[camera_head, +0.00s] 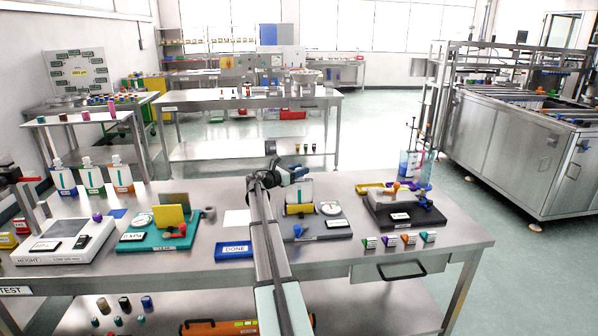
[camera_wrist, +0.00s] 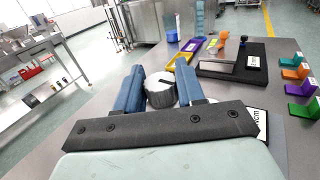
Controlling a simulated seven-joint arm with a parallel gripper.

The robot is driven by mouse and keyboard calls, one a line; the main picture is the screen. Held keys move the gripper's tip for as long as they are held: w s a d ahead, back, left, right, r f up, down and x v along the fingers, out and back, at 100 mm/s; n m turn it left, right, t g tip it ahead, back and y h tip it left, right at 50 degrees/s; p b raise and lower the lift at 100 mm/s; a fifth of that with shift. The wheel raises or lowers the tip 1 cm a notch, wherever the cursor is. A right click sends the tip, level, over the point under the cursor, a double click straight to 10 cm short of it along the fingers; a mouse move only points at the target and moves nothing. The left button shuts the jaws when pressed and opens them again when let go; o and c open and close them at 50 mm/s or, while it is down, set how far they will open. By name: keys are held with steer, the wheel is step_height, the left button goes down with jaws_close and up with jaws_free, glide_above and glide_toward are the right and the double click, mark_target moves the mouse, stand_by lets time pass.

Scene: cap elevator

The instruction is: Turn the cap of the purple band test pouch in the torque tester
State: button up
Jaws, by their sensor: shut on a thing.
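My gripper (camera_wrist: 160,88) has its two blue fingers on either side of a grey, ribbed round piece (camera_wrist: 160,98) with a pale top and a dark mark, and is shut on it. I cannot tell whether this is the pouch's cap. In the head view my gripper (camera_head: 297,173) is above the back of a grey station (camera_head: 335,226) with a dial (camera_head: 330,208) and a yellow block (camera_head: 300,209). This appears to be the torque tester; a label ending in "cm" (camera_wrist: 258,124) shows in the wrist view. I cannot make out the purple band pouch. My arm covers part of the station.
A dark station (camera_head: 404,215) with an orange knob stands right, behind several coloured tags (camera_head: 389,241). A blue DONE tray (camera_head: 234,250) lies left of my arm, then a teal station (camera_head: 155,238) and a white scale (camera_head: 62,243). Three pouches (camera_head: 91,177) stand back left.

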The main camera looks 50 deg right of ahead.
steer(key=shift+c, duration=0.6)
steer(key=shift+w, duration=0.1)
steer(key=shift+g, duration=0.3)
steer(key=o, duration=1)
steer(key=shift+c, duration=0.2)
steer(key=shift+a, duration=0.1)
steer(key=v, duration=1.3)
steer(key=shift+a, duration=0.25)
steer(key=shift+w+r, duration=0.1)
steer(key=shift+w, duration=0.05)
